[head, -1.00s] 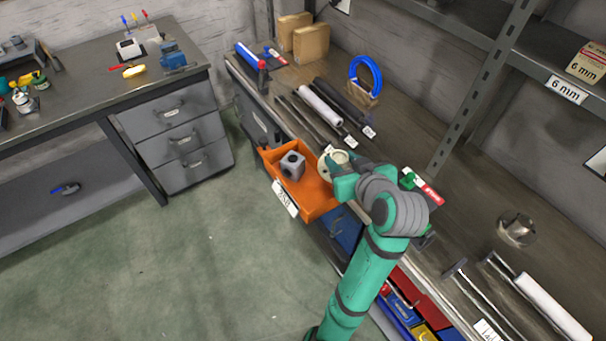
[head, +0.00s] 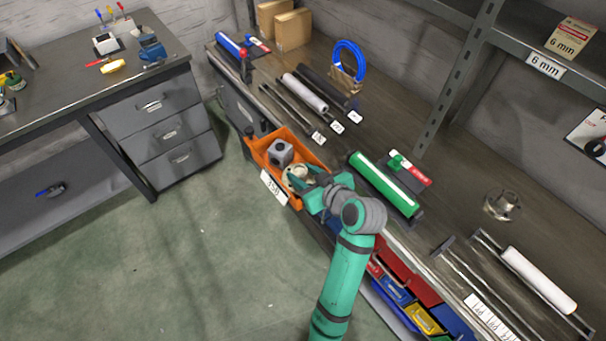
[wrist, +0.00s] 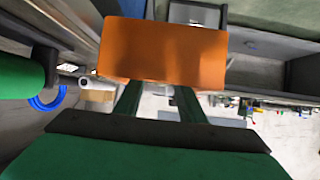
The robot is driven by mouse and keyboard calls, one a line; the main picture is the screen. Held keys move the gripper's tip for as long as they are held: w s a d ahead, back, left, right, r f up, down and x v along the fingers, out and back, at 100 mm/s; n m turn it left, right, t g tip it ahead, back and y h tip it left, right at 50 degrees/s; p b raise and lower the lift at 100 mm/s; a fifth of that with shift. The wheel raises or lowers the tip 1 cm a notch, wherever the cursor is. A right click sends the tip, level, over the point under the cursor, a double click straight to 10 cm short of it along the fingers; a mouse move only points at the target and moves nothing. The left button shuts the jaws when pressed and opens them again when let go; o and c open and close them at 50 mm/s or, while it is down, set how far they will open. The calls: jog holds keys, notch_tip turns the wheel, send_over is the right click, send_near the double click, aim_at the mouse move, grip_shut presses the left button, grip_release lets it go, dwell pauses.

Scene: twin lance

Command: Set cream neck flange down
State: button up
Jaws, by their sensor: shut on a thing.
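The cream neck flange (head: 295,175) is at the right end of the orange bin (head: 255,155) in the head view, low against the bin's opening. My gripper (head: 306,182) is shut on it from the right. I cannot tell whether the flange touches the bin floor. A grey block with a round hole (head: 280,152) sits in the bin to the flange's left. In the wrist view my gripper's two fingers (wrist: 157,97) reach behind the orange bin wall (wrist: 165,52), which hides their tips and the flange.
The bin sits at the front edge of the long bench (head: 405,150). A green roll (head: 385,182) lies close to the right of my arm. Rods and a white roll (head: 305,93) lie behind the bin. A metal flange (head: 502,205) stands farther right.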

jog(key=shift+f, duration=0.3)
jog(key=shift+f, duration=0.15)
jog(key=o, duration=1.1)
jog(key=shift+d+r, duration=0.1)
jog(key=shift+r, duration=0.1)
jog(key=v, duration=1.2)
jog(key=shift+f, duration=0.1)
jog(key=shift+s, duration=0.15)
